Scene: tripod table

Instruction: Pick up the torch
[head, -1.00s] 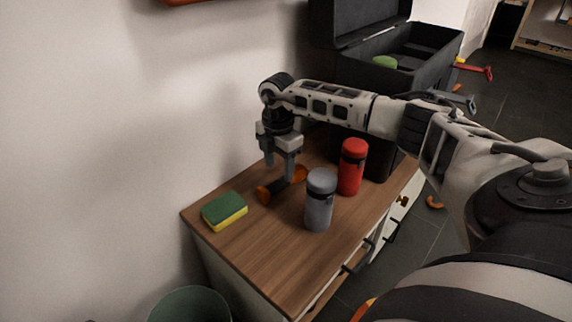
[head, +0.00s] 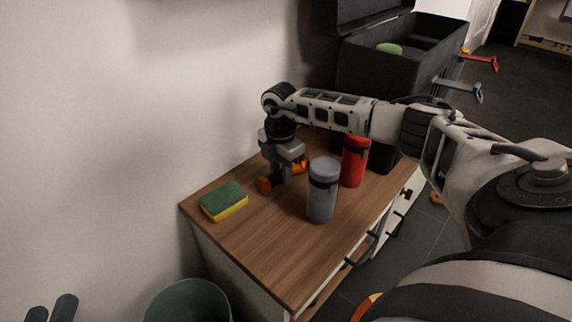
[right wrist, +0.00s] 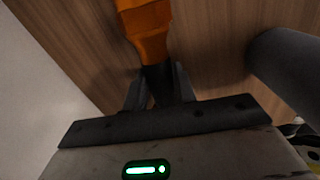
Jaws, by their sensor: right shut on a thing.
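The torch (head: 264,185) is orange at its ends with a dark middle, and lies at the back of the wooden cabinet top in the head view. My right gripper (head: 280,178) points down and is shut on its dark middle. The right wrist view shows the torch's orange end (right wrist: 150,30) beyond the fingers (right wrist: 160,88), which sit on both sides of the dark part. The other end is hidden in that view.
A grey flask (head: 322,198) and a red flask (head: 355,165) stand right of the torch. A green and yellow sponge (head: 224,203) lies to its left. An open black toolbox (head: 375,85) stands behind. A green bin (head: 188,303) is below. The cabinet top's front (head: 275,245) is clear.

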